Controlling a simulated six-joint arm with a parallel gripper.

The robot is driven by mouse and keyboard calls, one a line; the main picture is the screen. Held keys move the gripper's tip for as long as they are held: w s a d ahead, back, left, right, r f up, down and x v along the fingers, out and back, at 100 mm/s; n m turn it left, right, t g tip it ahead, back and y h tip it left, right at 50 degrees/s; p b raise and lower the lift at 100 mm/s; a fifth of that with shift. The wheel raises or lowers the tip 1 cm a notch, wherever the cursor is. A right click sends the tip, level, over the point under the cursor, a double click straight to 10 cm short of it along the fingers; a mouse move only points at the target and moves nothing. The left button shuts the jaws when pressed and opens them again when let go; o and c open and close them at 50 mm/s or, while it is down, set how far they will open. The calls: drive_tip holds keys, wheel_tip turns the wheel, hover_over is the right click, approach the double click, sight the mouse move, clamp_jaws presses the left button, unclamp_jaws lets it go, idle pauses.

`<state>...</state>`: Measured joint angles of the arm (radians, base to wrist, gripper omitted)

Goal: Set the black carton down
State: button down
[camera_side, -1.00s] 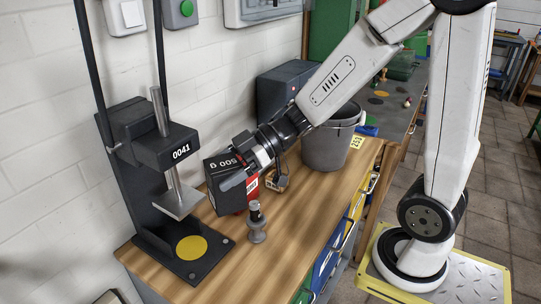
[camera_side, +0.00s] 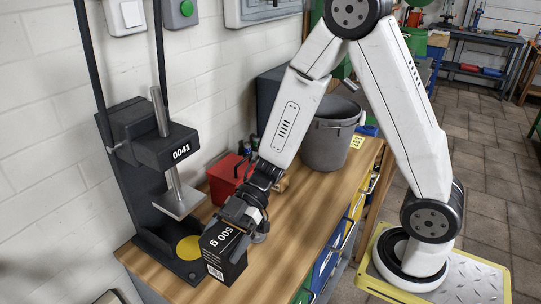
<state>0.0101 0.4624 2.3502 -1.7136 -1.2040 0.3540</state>
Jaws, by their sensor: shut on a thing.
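The black carton (camera_side: 221,259) carries a white "500 g" marking and a barcode label. It is tilted in the picture, at the near part of the wooden bench (camera_side: 300,215), just right of the press base. My gripper (camera_side: 238,222) is shut on its upper part, with the arm reaching down from the upper right. I cannot tell whether the carton's lower edge touches the bench.
A red container (camera_side: 224,180) and grey bucket (camera_side: 328,142) stand behind.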

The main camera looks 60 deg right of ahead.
sight(215, 274)
drive_tip(key=shift+f, duration=0.1)
drive_tip(key=shift+f, duration=2.1)
drive_tip(key=shift+f, duration=0.15)
drive_tip(key=shift+f, duration=1.65)
drive_tip(key=shift+f, duration=0.1)
unclamp_jaws()
